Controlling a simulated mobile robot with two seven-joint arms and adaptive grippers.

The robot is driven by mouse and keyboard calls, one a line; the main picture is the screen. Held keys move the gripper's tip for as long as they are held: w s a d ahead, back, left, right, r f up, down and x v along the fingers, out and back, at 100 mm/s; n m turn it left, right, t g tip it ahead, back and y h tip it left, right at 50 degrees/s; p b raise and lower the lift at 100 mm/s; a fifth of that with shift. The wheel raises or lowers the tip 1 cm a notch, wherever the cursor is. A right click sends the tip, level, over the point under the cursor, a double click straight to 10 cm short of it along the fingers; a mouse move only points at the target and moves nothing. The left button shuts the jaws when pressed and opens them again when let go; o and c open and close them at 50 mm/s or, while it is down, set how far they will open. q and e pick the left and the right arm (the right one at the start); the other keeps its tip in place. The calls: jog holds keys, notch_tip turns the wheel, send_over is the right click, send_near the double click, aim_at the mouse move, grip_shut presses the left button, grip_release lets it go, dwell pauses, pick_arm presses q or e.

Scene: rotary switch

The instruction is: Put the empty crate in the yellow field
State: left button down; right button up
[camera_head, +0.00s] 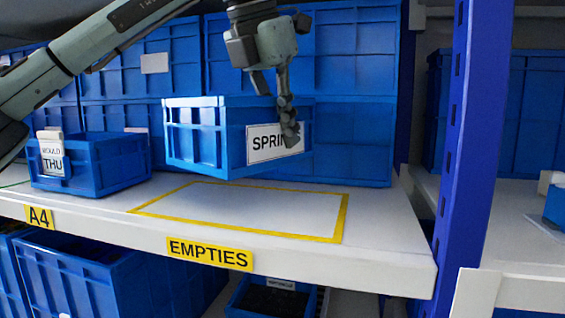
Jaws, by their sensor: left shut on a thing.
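A blue crate (205,140) with a white label that begins "SPRIN" hangs slightly tilted above the shelf. My left gripper (283,125) comes from above and is shut on this crate's wall on its right part, with one finger in front of the label. The crate's inside is hidden from this low angle. The yellow field (342,215) is a yellow outline on the white shelf, below and a little right of the crate, and its inside is bare. A yellow "EMPTIES" tag (210,254) is on the shelf edge in front of it. My right gripper does not show.
Another blue crate (110,165), with a white card reading "THU", stands on the shelf at left. Large blue crates (350,140) stack behind the field. A blue upright post (465,130) stands at right. More crates (90,275) are below.

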aim_at(281, 164)
pick_arm(q)
notch_tip(281, 164, down, 6)
jog(key=shift+s+a+r, duration=0.1)
jog(key=shift+s, duration=0.05)
jog(key=shift+w+f, duration=0.2)
jog(key=shift+f, duration=0.2)
jog(key=shift+f, duration=0.1)
jog(key=c, duration=1.6)
grip_release()
jog(key=shift+v, duration=3.8)
